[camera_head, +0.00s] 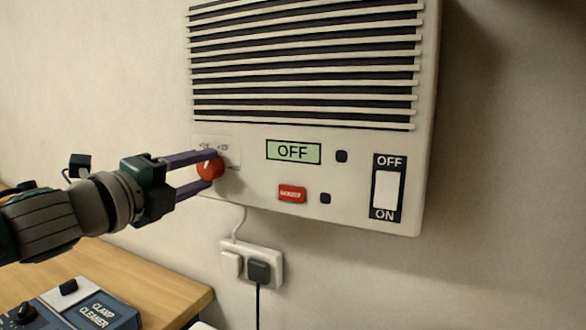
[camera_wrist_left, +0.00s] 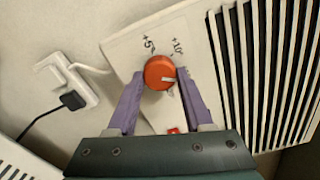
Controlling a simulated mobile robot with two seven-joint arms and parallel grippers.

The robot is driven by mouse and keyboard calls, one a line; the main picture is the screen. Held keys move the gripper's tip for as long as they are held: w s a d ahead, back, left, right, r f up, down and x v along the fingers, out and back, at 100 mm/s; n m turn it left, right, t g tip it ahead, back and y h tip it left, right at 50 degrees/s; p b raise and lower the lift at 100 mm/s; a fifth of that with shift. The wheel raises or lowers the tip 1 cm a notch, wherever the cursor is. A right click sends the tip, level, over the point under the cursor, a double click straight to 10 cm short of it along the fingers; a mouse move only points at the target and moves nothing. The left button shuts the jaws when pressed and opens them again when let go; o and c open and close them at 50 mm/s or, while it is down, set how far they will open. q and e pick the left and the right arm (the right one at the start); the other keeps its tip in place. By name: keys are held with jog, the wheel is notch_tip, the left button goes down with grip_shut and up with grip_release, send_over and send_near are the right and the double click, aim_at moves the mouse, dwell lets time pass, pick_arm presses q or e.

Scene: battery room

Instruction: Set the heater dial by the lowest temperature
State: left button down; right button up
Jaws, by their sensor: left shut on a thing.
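My left gripper (camera_head: 212,170) reaches in from the left, shut on the dial with one purple finger on each side. In the left wrist view the dial (camera_wrist_left: 159,72) sits between the fingers, with a light pointer mark on it and printed marks "+5" and "+10" beside it. The display (camera_head: 293,151) reads "OFF". The white rocker switch (camera_head: 386,190) is labelled OFF above and ON below. My right gripper is out of view.
A red labelled button (camera_head: 291,193) and two small dark buttons are on the panel. A wall socket (camera_head: 251,264) with a black plug is below the heater.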

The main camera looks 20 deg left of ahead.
pick_arm(q)
jog(key=shift+c, duration=1.5)
grip_release()
jog(key=s, duration=1)
jog(key=shift+a+b, duration=0.35)
jog(key=shift+b, duration=0.05)
